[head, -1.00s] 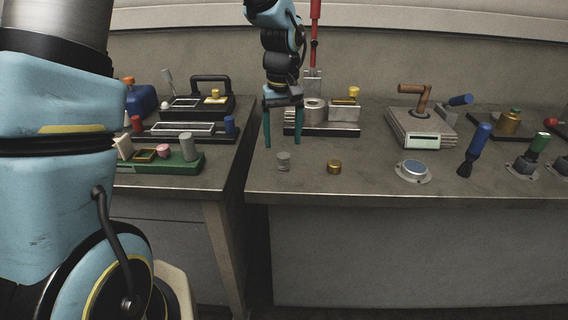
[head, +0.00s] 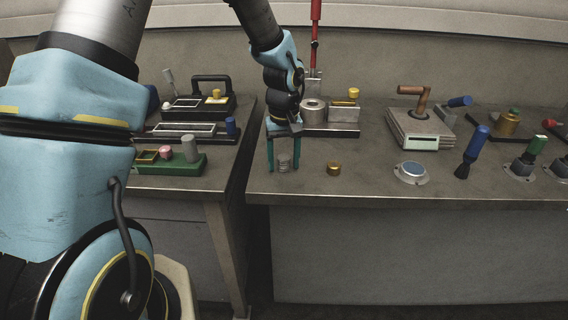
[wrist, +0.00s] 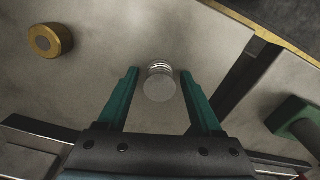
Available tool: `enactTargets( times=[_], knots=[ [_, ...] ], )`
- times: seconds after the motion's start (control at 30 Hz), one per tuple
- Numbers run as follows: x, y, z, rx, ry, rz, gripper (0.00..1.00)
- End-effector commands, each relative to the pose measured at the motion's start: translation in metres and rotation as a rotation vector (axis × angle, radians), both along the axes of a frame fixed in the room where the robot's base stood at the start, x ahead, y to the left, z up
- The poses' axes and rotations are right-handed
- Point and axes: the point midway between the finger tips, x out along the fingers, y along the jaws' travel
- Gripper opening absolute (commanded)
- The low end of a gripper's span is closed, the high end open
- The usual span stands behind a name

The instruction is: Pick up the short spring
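The short spring (head: 284,163) is a small grey coiled cylinder standing upright on the table near its front left. In the wrist view the gripper (wrist: 160,84) shows a clear gap between each finger and the spring. Nothing is held.
A metal fixture (head: 340,118) is behind the gripper. The gap between the two tables lies to the left.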

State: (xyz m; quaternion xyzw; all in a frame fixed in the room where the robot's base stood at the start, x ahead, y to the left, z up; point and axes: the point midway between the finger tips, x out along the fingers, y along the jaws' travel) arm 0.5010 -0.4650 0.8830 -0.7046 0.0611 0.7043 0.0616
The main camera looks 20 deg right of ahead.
Motion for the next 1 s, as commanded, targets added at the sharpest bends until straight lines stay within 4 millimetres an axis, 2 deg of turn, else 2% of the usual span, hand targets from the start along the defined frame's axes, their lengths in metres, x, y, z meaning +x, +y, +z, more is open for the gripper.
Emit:
enactTargets(
  times=[0.07, 0.57, 1.0],
  knots=[
    [0.0001, 0.0, 0.0002, 0.0, 0.0, 0.0, 0.57],
    [0.0002, -0.0001, 0.0005, 0.0, 0.0, 0.0, 0.01],
    [0.0001, -0.0001, 0.0005, 0.0, 0.0, 0.0, 0.0]
  ],
)
